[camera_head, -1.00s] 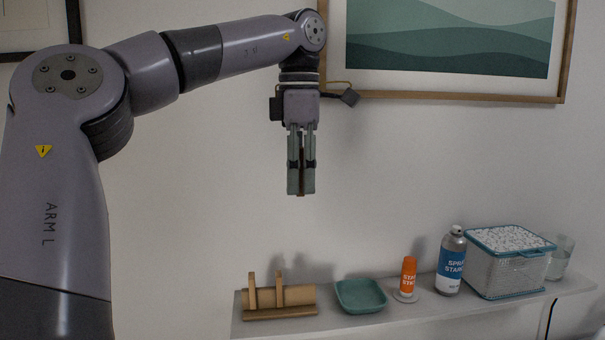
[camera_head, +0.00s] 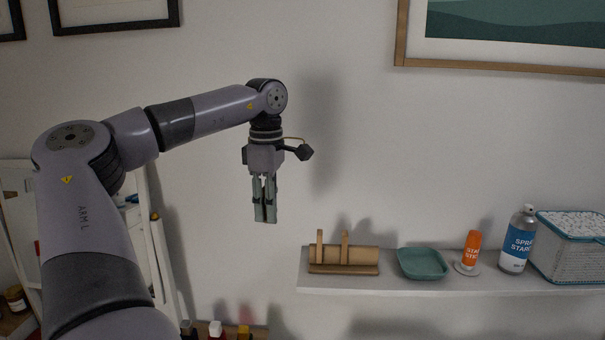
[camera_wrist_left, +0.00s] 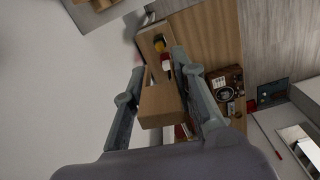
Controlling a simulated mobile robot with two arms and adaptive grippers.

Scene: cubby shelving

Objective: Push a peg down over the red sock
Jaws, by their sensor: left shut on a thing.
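My left gripper (camera_head: 265,210) hangs fingers down in front of the wall, above and left of the shelf. In the left wrist view (camera_wrist_left: 162,95) a light-brown wooden peg (camera_wrist_left: 160,103) is held between its fingers. In the head view the peg is mostly hidden by the fingers. Two similar wooden pegs (camera_head: 320,246) stand on a wooden roll holder (camera_head: 343,269) on the shelf. I cannot make out the red sock for certain; a small red patch (camera_head: 38,250) shows at the white frame on the far left. My right gripper is not in view.
The wall shelf (camera_head: 450,286) holds a teal dish (camera_head: 422,263), an orange stick (camera_head: 472,248), a spray can (camera_head: 518,240) and a basket (camera_head: 570,248). A white frame (camera_head: 160,250) stands behind my left arm. Open wall surrounds the gripper.

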